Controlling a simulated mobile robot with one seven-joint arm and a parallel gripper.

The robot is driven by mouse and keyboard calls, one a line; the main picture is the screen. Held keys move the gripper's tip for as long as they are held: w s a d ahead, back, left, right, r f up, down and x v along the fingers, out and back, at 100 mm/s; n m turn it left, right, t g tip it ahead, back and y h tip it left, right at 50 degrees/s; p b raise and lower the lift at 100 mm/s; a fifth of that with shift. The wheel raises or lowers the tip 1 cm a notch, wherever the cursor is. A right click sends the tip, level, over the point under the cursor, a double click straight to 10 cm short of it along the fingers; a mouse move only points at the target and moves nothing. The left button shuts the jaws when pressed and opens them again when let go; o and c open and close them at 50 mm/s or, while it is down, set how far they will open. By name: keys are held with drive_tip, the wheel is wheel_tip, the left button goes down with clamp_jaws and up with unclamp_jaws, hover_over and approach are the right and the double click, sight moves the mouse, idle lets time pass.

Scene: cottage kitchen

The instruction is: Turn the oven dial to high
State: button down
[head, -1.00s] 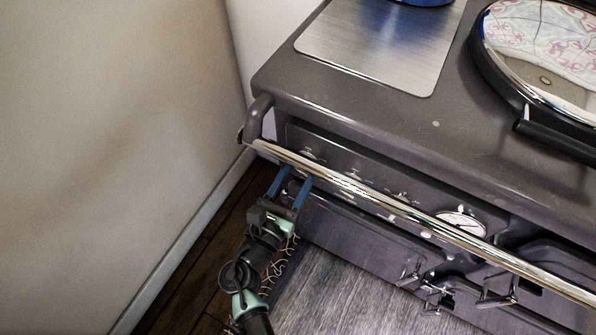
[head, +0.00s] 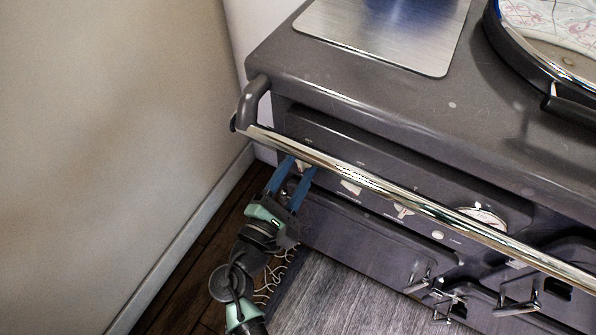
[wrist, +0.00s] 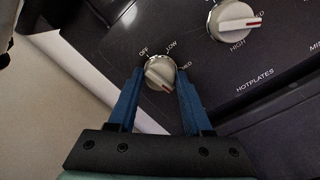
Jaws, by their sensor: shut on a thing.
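The held dial (wrist: 160,71) is a round pale metal knob with a white ridge and red mark, on the dark range front. OFF, LOW and MED are printed around it in the wrist view. Its red mark points to the lower right, past MED; no HIGH label is visible beside it. My gripper (head: 302,166) has its blue fingers on either side of this knob, shut on it. In the head view the fingers reach under the chrome rail, and the rail partly hides the knob.
A second dial (wrist: 234,20), above the HOTPLATES label, sits to the right with its red mark toward MED. The chrome rail (head: 370,185) runs across the range front above my gripper. A plain wall (head: 120,130) stands close on the left.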

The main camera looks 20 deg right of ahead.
drive_tip(key=shift+f+m+b, duration=0.1)
drive_tip(key=shift+m+b, duration=0.5)
drive_tip(key=shift+m, duration=0.4)
drive_tip(key=shift+c, duration=1.7)
unclamp_jaws()
drive_tip(key=p+v, duration=0.1)
drive_tip(key=v, duration=1.2)
